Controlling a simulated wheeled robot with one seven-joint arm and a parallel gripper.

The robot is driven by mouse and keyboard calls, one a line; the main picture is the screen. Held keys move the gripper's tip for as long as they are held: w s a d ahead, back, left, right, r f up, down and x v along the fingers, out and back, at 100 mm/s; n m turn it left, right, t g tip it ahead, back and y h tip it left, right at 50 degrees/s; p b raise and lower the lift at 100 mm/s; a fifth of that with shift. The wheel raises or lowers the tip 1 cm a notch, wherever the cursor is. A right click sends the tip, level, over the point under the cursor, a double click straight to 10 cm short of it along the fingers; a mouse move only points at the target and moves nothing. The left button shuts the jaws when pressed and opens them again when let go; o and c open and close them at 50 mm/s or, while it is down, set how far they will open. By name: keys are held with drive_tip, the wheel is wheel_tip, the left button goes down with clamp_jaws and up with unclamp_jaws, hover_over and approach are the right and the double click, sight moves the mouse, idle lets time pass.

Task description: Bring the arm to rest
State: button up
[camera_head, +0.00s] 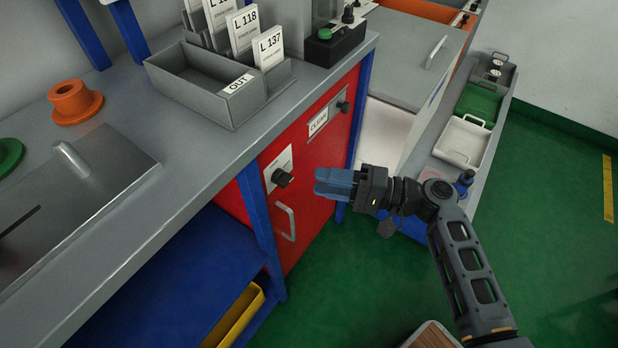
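My gripper (322,184) is in the middle of the head view, in front of the red cabinet (325,160) and pointing left. Its blue fingers look close together, but I cannot tell whether there is a gap between them. No held object shows. The fingertips appear near the black knob (282,178) on the cabinet front; I cannot tell the exact distance. My arm reaches up from the lower right with its elbow bent.
A grey workbench (190,150) fills the left, with a grey card tray (200,105) marked OUT and an orange flanged part (75,102). A grey side counter (455,175) with a white tray (463,143) stands behind my gripper. Green floor (560,200) is open at right.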

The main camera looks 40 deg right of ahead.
drive_tip(key=shift+s+d, duration=0.35)
drive_tip(key=shift+s, duration=0.15)
drive_tip(key=s+a+f+g+h+p, duration=0.1)
drive_tip(key=s+f+h, duration=0.15)
drive_tip(key=s, duration=0.25)
drive_tip(key=s+a+f+n+g+h+p, duration=0.1)
drive_tip(key=s+f+h, duration=0.1)
drive_tip(key=s+h, duration=0.3)
drive_tip(key=s+a+f+g+h+p, duration=0.1)
drive_tip(key=s+a+f+h, duration=0.15)
drive_tip(key=s, duration=0.35)
drive_tip(key=s+a+r+n+t+h+p, duration=0.1)
drive_tip(key=s+r+n, duration=0.3)
drive_tip(key=r, duration=0.8)
drive_tip(key=s+a+r+n+t+p, duration=0.1)
drive_tip(key=s+r+n+t+p, duration=0.1)
drive_tip(key=s+r+n, duration=0.3)
drive_tip(key=s+r+t, duration=0.1)
drive_tip(key=s+r, duration=0.2)
drive_tip(key=r, duration=0.3)
drive_tip(key=shift+s+r+h, duration=0.25)
drive_tip(key=shift+r+h, duration=0.15)
drive_tip(key=shift+c, duration=0.3)
